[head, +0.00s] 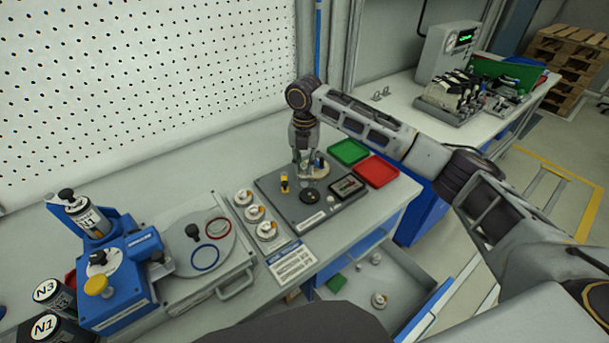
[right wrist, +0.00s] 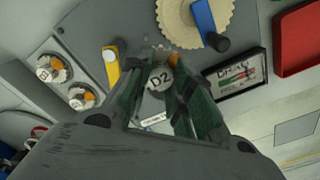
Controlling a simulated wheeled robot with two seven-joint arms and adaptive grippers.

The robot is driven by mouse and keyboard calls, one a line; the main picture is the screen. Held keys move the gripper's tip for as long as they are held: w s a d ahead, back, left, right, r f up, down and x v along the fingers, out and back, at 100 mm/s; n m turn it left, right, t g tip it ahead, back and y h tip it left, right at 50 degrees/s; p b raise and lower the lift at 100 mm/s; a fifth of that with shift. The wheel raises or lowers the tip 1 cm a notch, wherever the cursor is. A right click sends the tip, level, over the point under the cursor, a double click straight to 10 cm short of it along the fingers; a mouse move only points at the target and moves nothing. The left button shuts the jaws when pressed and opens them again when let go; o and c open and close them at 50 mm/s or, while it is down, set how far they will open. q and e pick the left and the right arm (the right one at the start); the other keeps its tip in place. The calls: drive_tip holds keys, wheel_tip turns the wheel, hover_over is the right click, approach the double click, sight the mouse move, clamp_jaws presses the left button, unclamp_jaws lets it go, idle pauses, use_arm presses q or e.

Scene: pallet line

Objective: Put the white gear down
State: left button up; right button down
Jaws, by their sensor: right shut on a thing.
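The white gear (right wrist: 182,24) is a cream toothed disc at the top of the right wrist view. In the head view it shows as a pale disc (head: 318,176) over the back of the dark grey plate (head: 272,189). A blue handle with a black knob (right wrist: 204,20) overlaps the gear. I cannot tell whether the gear touches the plate. My left gripper is out of view.
A yellow handle (head: 284,183), a black disc (head: 310,196) and a framed display (head: 347,186) are on the plate. Green (head: 348,151) and red (head: 377,171) trays lie right. An open drawer (head: 350,300) is below.

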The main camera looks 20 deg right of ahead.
sight(305, 174)
drive_tip(key=shift+f, duration=2.5)
drive_tip(key=shift+f, duration=0.1)
drive_tip(key=c, duration=1.3)
unclamp_jaws()
wheel_tip(305, 174, up, 12)
drive_tip(key=shift+r, duration=0.15)
